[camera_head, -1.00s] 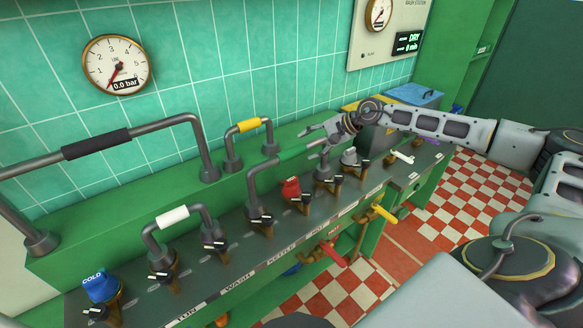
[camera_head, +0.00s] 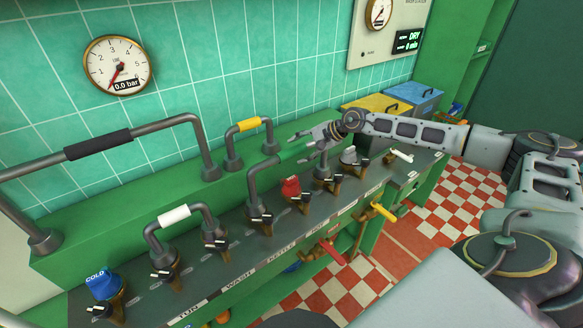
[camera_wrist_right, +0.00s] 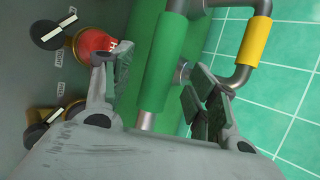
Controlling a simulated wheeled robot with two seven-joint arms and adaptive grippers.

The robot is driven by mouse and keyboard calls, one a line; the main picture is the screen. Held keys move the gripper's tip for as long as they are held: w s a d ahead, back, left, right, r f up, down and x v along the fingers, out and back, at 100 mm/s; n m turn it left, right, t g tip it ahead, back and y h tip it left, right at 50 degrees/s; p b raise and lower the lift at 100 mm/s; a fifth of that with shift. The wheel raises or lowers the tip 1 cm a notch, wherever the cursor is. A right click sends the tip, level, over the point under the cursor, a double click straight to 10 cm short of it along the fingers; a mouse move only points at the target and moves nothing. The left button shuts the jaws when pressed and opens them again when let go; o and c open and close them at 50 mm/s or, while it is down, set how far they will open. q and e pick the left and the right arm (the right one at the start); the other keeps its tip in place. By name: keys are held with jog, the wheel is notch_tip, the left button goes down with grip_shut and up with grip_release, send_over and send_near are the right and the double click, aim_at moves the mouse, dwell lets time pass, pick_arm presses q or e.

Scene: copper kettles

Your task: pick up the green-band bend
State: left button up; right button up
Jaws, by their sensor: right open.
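The green-band bend is a grey pipe (camera_head: 252,186) rising from the dark counter and turning right at its top. Its green band (camera_wrist_right: 165,62) shows clearly in the right wrist view, and in the head view it blends with the green ledge behind. My right gripper (camera_head: 307,148) is at the band's right end in the head view. In the right wrist view the right gripper (camera_wrist_right: 160,76) is open, with one finger on each side of the band. I see gaps there, though contact is hard to judge. My left gripper is not in view.
A yellow-band bend (camera_head: 249,125) stands close behind, and a red cap (camera_head: 291,187) is nearby on the counter. A white-band bend (camera_head: 174,214) and black-band pipe (camera_head: 97,144) are further left. Yellow (camera_head: 377,103) and blue (camera_head: 413,92) bins stand beyond my right arm.

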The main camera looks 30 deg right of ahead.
aim_at(296, 150)
jog(key=shift+w+f, duration=0.1)
jog(key=shift+p+x, duration=0.8)
jog(key=shift+x, duration=1.65)
jog(key=shift+w, duration=0.1)
jog(key=c, duration=1.2)
jog(key=shift+w, duration=0.1)
grip_shut()
jog(key=shift+d+r, duration=0.1)
jog(key=shift+r, duration=0.15)
jog(key=shift+r+b, duration=0.8)
jog(key=shift+r, duration=4.15)
jog(key=shift+f, duration=0.1)
